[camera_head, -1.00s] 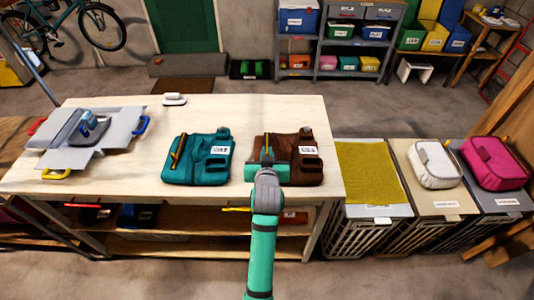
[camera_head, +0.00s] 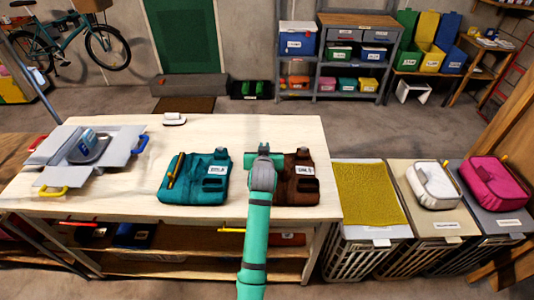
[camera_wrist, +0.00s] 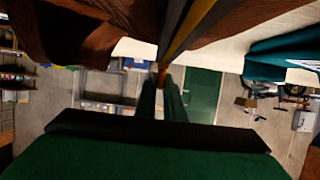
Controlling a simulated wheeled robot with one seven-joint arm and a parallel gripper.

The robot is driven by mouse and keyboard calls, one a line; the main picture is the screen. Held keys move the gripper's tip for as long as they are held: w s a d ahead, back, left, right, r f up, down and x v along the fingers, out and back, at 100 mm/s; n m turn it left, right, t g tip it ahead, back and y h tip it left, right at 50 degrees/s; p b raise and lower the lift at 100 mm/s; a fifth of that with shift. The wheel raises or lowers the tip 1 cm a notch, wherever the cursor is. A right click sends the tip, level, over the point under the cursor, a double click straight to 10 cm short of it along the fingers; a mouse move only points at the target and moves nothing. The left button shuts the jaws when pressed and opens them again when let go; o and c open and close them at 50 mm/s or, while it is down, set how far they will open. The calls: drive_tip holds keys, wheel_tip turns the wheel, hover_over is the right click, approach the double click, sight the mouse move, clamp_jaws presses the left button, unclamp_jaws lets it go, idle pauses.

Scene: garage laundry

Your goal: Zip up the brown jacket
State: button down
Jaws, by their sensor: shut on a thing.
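The brown jacket (camera_head: 303,178) lies folded on the workbench, with a white label on its front. My green gripper (camera_head: 264,152) is over the jacket's left, far part and hides its zipper in the head view. In the wrist view the brown cloth (camera_wrist: 95,35) fills the top, with a grey and yellow zipper strip (camera_wrist: 180,30) running through it. My gripper's fingers (camera_wrist: 161,88) are close together there, shut on a small orange zipper pull (camera_wrist: 162,72) at the end of the strip.
A teal jacket (camera_head: 195,180) with an orange zipper lies left of the brown one. Hampers (camera_head: 375,232) with cloth and pouches stand right of the bench (camera_head: 245,130).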

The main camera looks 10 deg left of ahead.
drive_tip(key=c, duration=1.8)
unclamp_jaws()
drive_tip(key=shift+c, duration=0.2)
drive_tip(key=shift+s, duration=0.1)
drive_tip(key=v, duration=1)
drive_tip(key=shift+s+d+r, duration=0.1)
drive_tip(key=shift+s, duration=0.2)
